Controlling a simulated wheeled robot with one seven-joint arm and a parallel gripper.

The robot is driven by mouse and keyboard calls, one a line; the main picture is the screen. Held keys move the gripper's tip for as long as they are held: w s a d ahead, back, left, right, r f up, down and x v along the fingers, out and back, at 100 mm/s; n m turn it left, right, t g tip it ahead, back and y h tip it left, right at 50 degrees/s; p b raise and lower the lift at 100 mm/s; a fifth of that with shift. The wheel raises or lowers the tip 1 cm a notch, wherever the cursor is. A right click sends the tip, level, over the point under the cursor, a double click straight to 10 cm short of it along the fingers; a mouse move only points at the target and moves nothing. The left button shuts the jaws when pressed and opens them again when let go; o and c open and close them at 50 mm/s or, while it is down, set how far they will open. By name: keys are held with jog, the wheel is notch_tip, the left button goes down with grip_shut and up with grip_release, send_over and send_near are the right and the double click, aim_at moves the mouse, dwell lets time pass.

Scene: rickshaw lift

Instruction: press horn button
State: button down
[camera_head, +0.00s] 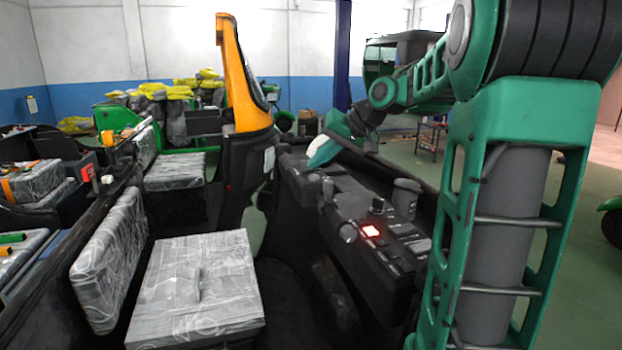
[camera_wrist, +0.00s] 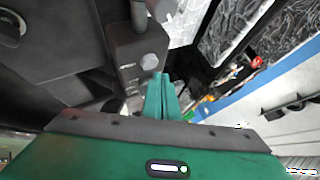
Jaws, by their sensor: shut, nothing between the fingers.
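The dark dashboard (camera_head: 345,205) of the rickshaw runs through the middle of the head view. A red-lit square button (camera_head: 371,231) sits on it, beside knobs and dark switches. No label shows, so I cannot tell whether it is the horn button. My gripper (camera_head: 318,158) is over the far part of the dashboard, well beyond the lit button. In the wrist view its green fingers (camera_wrist: 162,96) are together and empty. Near the fingertips there is a dark block (camera_wrist: 133,65) with a grey round face (camera_wrist: 151,61). Any contact with it is unclear.
A dark cup-like cylinder (camera_head: 406,198) stands on the dashboard to the right. A yellow pillar (camera_head: 240,80) rises to the left of my gripper. Plastic-wrapped seats (camera_head: 200,285) fill the left and front. Open green floor (camera_head: 570,190) lies to the right.

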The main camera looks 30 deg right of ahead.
aim_at(318, 177)
jog(key=shift+r, duration=0.15)
jog(key=shift+r, duration=2.35)
